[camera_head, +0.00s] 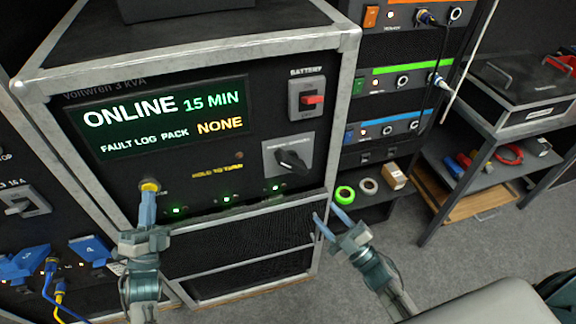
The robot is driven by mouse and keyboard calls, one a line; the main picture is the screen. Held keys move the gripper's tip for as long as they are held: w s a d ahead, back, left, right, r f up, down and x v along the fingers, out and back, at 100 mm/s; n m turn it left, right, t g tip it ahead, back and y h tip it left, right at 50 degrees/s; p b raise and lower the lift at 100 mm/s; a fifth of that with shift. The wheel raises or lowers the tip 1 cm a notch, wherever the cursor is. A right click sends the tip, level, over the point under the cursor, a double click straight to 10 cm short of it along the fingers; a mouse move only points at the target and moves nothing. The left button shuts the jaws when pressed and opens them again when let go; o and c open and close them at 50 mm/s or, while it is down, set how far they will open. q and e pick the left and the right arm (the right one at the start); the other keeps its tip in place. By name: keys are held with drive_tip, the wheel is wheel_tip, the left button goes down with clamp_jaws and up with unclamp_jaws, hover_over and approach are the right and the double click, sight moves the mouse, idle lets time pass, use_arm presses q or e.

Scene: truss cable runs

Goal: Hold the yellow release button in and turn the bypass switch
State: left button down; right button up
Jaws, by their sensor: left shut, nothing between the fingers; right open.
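The yellow release button (150,185) is at the lower left of the black front panel. My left gripper (148,196) is shut and empty, with its blue fingertips at the button's lower edge. They appear to touch it; how far the button is pressed I cannot tell. The bypass switch (291,161) is a black knob on a grey plate (274,158) at the panel's right, its handle slanting down to the right. My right gripper (326,220) is open and empty, below and to the right of the switch, by the cabinet's right edge.
A display (165,118) reads ONLINE, 15 MIN. A red battery switch (312,100) sits above the bypass switch. Rack units (400,80) and a shelf with tape rolls (368,187) stand right of the cabinet. Blue plugs (30,262) with cables are at lower left.

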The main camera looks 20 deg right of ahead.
sight(294, 169)
wheel_tip(294, 169, up, 9)
drive_tip(key=s+a+n+y, duration=0.1)
drive_tip(key=a+n+y, duration=0.1)
drive_tip(key=n+y, duration=0.1)
drive_tip(key=shift+n+y, duration=0.4)
drive_tip(key=shift+n, duration=0.1)
drive_tip(key=shift+f, duration=0.1)
drive_tip(key=x, duration=1.2)
drive_tip(key=shift+s+a+f, duration=0.1)
